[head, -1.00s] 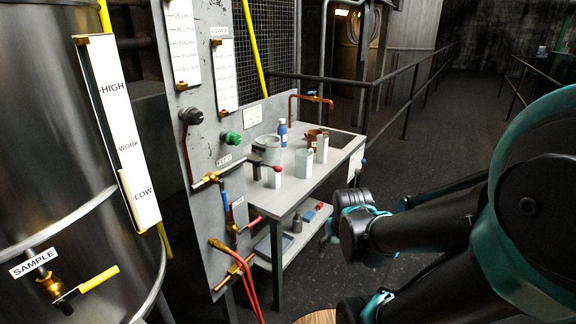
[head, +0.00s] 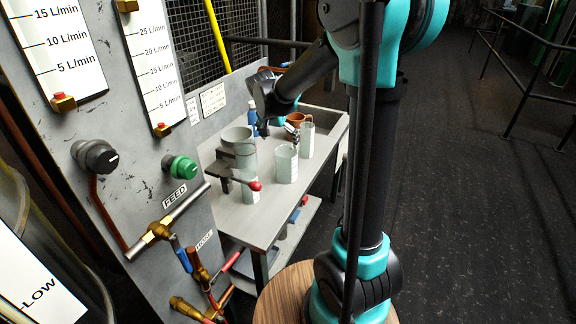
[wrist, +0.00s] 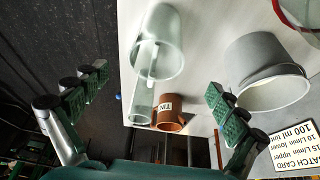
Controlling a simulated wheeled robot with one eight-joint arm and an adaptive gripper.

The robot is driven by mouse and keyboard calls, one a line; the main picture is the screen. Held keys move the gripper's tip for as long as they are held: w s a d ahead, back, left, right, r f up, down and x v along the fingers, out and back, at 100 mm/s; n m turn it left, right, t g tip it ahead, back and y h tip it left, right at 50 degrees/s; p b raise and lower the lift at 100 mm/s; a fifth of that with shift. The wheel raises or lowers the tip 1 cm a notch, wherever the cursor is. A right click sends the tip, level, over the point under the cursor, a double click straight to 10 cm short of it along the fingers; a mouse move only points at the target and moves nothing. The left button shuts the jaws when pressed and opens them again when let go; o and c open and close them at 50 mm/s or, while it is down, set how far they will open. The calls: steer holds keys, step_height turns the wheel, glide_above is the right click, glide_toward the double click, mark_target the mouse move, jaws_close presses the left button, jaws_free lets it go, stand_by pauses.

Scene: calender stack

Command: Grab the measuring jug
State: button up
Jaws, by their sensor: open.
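The measuring jug (head: 286,164) looks like the pale, translucent cup near the middle of the grey bench. In the wrist view the jug (wrist: 168,45) shows a wide round mouth and a light handle strip. My gripper (wrist: 158,84) is open, with its two green-padded fingers spread wide and nothing between them touching.
A red-knobbed clamp (head: 240,180) is at the bench front. The panel (head: 130,150) with valves stands left. Floor (head: 460,200) is clear right.

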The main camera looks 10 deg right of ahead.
mark_target(284, 151)
steer(key=shift+d+x, duration=0.2)
steer(key=shift+x, duration=5.85)
steer(key=shift+s, duration=0.1)
steer(key=c, duration=1.3)
steer(key=shift+r, duration=0.1)
steer(key=shift+c, duration=0.2)
